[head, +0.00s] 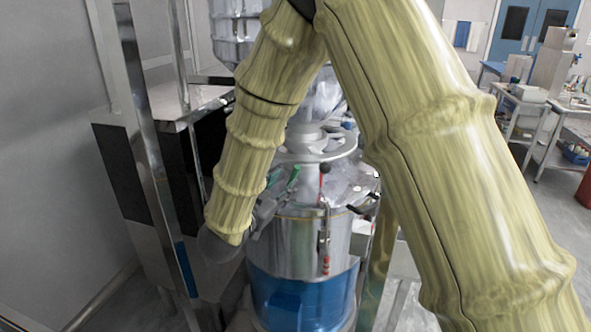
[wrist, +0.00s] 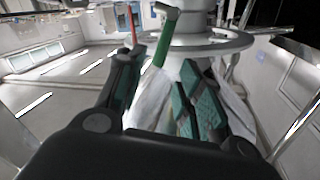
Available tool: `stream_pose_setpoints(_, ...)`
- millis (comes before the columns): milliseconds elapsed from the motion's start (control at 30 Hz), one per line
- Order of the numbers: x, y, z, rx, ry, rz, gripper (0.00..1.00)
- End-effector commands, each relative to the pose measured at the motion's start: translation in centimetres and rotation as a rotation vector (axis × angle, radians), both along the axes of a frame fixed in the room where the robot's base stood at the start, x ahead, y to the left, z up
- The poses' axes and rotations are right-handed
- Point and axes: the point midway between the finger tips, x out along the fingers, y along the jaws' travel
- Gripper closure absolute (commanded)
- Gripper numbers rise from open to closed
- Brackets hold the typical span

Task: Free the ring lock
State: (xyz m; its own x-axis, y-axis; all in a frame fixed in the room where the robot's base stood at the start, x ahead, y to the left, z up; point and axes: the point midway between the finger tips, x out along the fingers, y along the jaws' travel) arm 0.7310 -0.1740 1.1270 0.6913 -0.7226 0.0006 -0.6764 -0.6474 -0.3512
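A steel grinder vessel (head: 298,245) with a blue lower band stands in the middle of the head view. A pale round flange ring (head: 335,146) sits above it and shows large in the wrist view (wrist: 225,43). A green-handled lever (head: 293,178) stands near the rim; its green grip (wrist: 158,48) is just beyond my fingertips in the wrist view. A red-knobbed lever (head: 324,169) is to its right. My gripper (wrist: 160,72) is open, its fingers apart with nothing held between them. In the head view my gripper is partly hidden by my arm. I cannot tell which part is the ring lock.
Steel frame posts (head: 138,120) and a dark-sided cabinet (head: 150,165) stand close on the left. Clear plastic wrapping (head: 345,180) lies around the vessel top. Benches (head: 540,110) are far off at the right, with open floor before them.

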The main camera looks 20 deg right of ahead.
Motion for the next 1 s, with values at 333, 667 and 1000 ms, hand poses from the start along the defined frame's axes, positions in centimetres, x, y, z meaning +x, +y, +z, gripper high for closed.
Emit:
stream_pose_setpoints(333, 3.9, -4.1, 0.2, 0.001, 0.000, -0.002, 0.64)
stream_pose_setpoints(667, 5.7, -6.0, 0.0, 0.000, 0.001, 0.001, 0.64)
stream_pose_setpoints(1000, 5.8, -6.0, 0.0, 0.000, 0.001, 0.001, 0.71)
